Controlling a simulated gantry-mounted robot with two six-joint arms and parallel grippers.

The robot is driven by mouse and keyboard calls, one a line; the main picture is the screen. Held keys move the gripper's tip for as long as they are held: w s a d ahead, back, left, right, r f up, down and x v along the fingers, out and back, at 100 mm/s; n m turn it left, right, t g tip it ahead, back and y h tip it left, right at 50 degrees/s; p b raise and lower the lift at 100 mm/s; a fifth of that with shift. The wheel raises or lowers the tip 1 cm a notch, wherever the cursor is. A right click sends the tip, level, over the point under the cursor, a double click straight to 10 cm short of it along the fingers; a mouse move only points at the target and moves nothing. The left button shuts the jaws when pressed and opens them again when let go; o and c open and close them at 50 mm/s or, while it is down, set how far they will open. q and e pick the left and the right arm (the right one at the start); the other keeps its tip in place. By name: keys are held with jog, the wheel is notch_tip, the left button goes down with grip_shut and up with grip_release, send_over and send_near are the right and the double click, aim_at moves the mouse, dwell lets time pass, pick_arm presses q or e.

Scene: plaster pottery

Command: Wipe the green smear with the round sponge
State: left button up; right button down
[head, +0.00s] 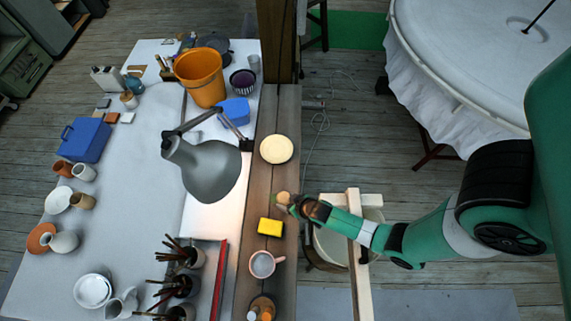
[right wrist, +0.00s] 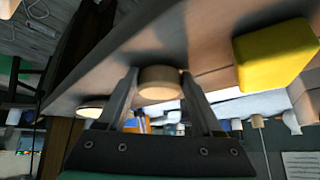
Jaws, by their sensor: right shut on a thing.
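My right gripper (head: 287,199) reaches in from the right over the brown wooden plank. It is shut on the round tan sponge (head: 283,197), which is at or just above the plank; contact cannot be told. In the right wrist view the round sponge (right wrist: 158,84) sits between the two finger tips. I cannot make out the green smear clearly; the sponge and gripper may cover it. My left gripper is not in view.
On the plank (head: 262,185) a yellow rectangular sponge (head: 270,227) lies just below my gripper, with a pink mug (head: 263,264) beyond it. A pale round disc (head: 276,149) lies above. A grey lamp (head: 212,172) stands left. A wooden bar (head: 360,255) runs under my arm.

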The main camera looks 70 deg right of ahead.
jog(key=shift+r+p, duration=2.85)
jog(key=shift+r, duration=0.2)
notch_tip(320, 180, up, 3)
jog(key=p, duration=0.3)
notch_tip(320, 180, down, 9)
jog(key=b, duration=0.8)
jog(key=shift+b, duration=0.3)
jog(key=shift+r, duration=0.1)
